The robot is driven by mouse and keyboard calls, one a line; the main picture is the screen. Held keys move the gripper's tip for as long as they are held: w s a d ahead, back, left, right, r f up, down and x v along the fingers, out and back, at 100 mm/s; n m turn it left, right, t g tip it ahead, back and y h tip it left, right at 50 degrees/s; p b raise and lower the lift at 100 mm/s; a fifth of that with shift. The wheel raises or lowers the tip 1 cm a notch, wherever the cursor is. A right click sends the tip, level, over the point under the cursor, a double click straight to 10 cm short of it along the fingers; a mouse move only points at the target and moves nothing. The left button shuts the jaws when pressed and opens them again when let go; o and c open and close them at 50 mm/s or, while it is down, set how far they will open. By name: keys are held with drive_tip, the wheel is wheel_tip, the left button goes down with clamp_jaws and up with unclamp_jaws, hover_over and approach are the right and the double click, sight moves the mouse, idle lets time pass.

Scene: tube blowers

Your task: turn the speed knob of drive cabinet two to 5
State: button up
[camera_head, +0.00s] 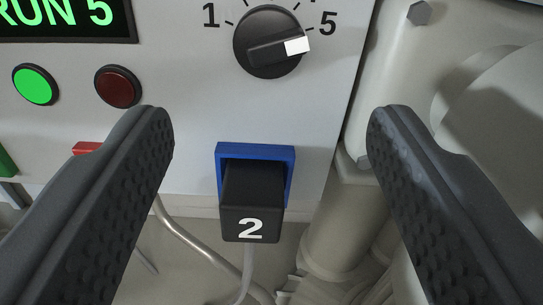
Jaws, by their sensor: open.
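The black speed knob (262,50) is on the pale front of the drive cabinet (190,110), at the top of the view. Its white pointer mark (297,46) points right, towards the 5 (328,23) and a little below that figure. The display (65,18) at top left reads "RUN 5" in green. A black plug marked 2 (252,205) sits in a blue-framed socket (256,149) below the knob. My gripper (265,125) is open and empty, with one finger on each side of the plug. The fingertips are lower in the picture than the knob and apart from it.
A lit green button (35,84) and a dark red button (118,86) are left of the knob. Pale pipes and a bolted housing (410,60) stand right of the cabinet edge. A cable hangs from the plug. The cabinet face between knob and socket is clear.

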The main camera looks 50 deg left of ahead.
drive_tip(key=shift+b+v, duration=1.75)
drive_tip(key=shift+v, duration=0.85)
